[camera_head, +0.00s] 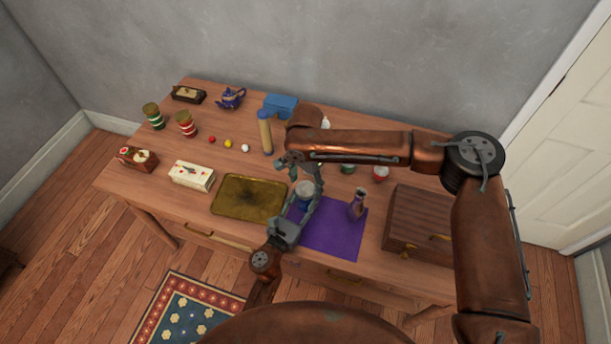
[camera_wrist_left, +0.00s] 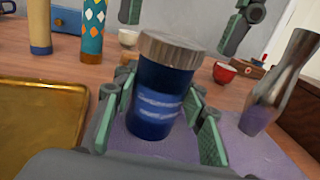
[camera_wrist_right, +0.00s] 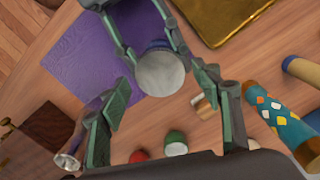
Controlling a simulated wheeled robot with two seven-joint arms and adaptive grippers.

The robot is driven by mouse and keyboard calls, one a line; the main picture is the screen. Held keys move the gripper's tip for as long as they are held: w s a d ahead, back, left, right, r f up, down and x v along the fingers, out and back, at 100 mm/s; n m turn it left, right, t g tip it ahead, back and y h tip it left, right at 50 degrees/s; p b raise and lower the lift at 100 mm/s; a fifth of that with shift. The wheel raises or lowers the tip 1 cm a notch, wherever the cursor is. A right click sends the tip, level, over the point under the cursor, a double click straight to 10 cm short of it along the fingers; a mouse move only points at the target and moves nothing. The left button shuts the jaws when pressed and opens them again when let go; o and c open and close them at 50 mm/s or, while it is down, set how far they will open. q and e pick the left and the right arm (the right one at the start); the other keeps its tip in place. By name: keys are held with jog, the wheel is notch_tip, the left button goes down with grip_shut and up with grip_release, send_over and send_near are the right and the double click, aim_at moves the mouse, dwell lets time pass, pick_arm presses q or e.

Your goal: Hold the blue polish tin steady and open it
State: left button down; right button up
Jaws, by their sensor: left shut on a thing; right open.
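The blue polish tin (camera_head: 303,203) stands at the purple mat (camera_head: 335,241) in the head view. It has a blue body (camera_wrist_left: 150,108) with pale stripes and a silver lid (camera_wrist_left: 165,47), which is on. My left gripper (camera_wrist_left: 157,112) is shut around the tin's body. The lid faces my right wrist camera (camera_wrist_right: 160,73). My right gripper (camera_wrist_right: 162,85) is open, its fingers spread on either side of the lid. In the left wrist view its fingers (camera_wrist_left: 185,18) hang above and apart from the lid. The right arm partly hides the table behind.
A metallic vase (camera_head: 357,206) stands close right of the tin. A brass tray (camera_head: 248,197) lies to the left. A wooden chest (camera_head: 415,222) is at the right. A tall patterned cylinder (camera_wrist_left: 92,32) and small bowls, including a red one (camera_wrist_left: 225,73), are behind.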

jog(key=shift+f, duration=0.7)
jog(key=shift+c, duration=0.4)
